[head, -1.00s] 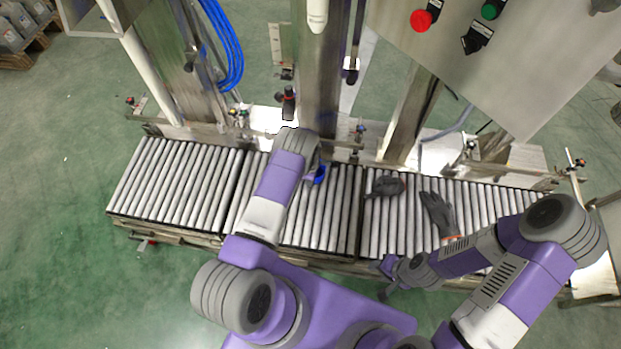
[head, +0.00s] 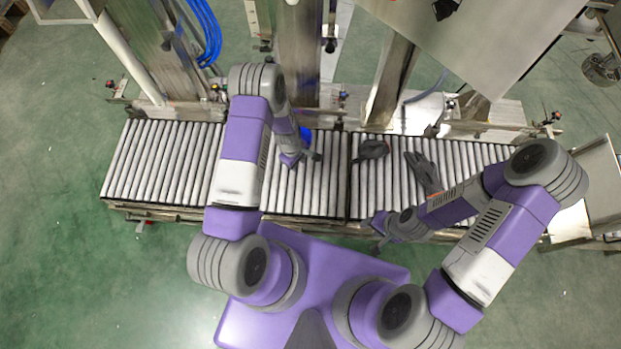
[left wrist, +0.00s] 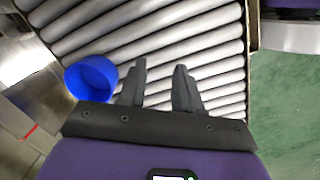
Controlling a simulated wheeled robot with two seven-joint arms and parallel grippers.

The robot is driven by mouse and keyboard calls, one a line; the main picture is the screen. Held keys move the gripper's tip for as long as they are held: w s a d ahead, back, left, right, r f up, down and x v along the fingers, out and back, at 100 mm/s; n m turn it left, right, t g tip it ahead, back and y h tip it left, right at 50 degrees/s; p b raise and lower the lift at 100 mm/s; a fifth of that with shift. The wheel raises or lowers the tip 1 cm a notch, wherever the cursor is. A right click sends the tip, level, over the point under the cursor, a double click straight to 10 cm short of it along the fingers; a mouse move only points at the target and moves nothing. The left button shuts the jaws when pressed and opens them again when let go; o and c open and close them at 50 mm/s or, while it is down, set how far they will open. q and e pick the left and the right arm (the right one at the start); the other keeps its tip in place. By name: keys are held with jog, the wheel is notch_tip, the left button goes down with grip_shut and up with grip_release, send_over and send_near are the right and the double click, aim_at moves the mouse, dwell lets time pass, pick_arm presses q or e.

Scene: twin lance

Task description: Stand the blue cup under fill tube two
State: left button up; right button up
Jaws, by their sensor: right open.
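The blue cup (head: 305,135) is on the roller conveyor near its back edge, partly hidden by my left wrist in the head view. In the left wrist view the cup (left wrist: 92,78) shows its open mouth and sits left of the fingers, apart from them. My left gripper (head: 316,156) is low over the rollers, just in front of the cup. Its two fingers (left wrist: 161,88) are apart with nothing between them. My right gripper (head: 376,245) is open and empty at the conveyor's front edge. I cannot tell which tube is fill tube two.
Steel columns (head: 298,60) and a control box (head: 480,35) stand behind and above. Rollers at the left are clear.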

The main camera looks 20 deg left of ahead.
pick_arm(q)
jog(key=s+d+r+m+h, duration=0.1)
jog(key=s+d+r+m, duration=0.2)
jog(key=s+d+m, duration=0.2)
jog(key=s+d+r+m+h, duration=0.2)
jog(key=s+d+r+m, duration=0.2)
jog(key=s, duration=0.7)
jog(key=d+m, duration=0.2)
jog(key=shift+r+m, duration=0.3)
jog(key=shift+m, duration=0.1)
